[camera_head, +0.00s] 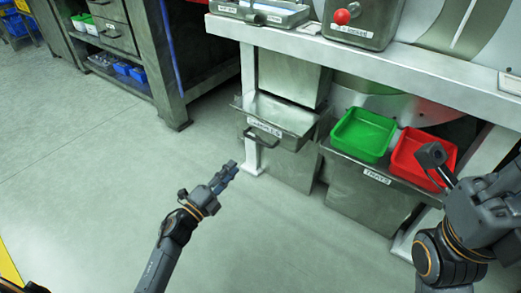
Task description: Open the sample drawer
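The sample drawer (300,121) is a grey metal drawer under the bench, with a label on its front and a dark bar handle (264,131). It stands out from the bench, and part of its inside shows from above. My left gripper (232,168) is in front of the drawer, below and to the left of the handle, apart from it. Its fingers look close together from the side, and I see nothing held. My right gripper (436,162) is at the right, in front of the red tray. Its fingers are partly hidden by their angle.
A shelf labelled for trays (374,177) holds a green tray (363,134) and a red tray (408,163). A control box with a red button (341,17) stands on the bench (380,66). A dark cabinet (205,62) is at the upper left. The floor at the left is clear.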

